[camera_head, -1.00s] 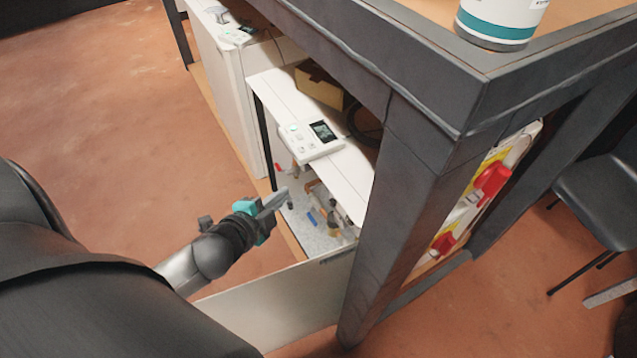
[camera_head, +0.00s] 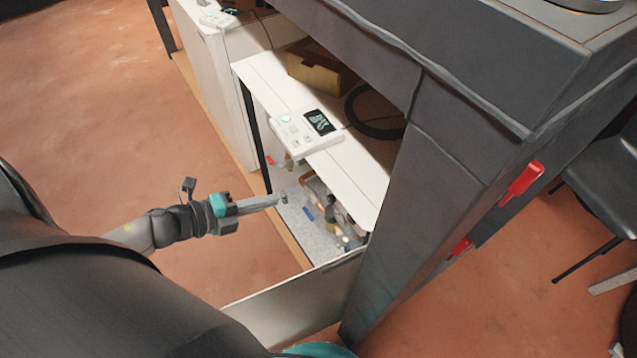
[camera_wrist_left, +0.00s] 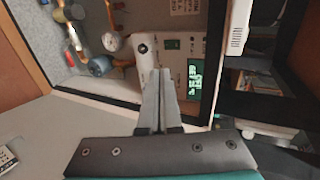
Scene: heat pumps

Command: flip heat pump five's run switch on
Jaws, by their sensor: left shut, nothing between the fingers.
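An open-fronted white heat pump (camera_head: 350,178) stands under the dark bench; I cannot read a number on it. In the left wrist view its inner panel (camera_wrist_left: 194,44) carries a small dark green piece (camera_wrist_left: 172,44) that looks like a switch, a black knob (camera_wrist_left: 143,47) and a lit green display (camera_wrist_left: 195,77). Which one is the run switch is not clear. My left gripper (camera_head: 281,197) is shut and empty, its fingertips at the open front. In the wrist view the fingertips (camera_wrist_left: 160,74) point at the panel, below the green piece; contact cannot be told. My right gripper is not in view.
A controller (camera_head: 306,131) and a brown box (camera_head: 316,68) lie on the heat pump's top. A detached or lowered white panel (camera_head: 300,302) is in front. The dark bench leg (camera_head: 415,200) stands close on the right. Pipes and a gauge (camera_wrist_left: 112,41) fill the interior.

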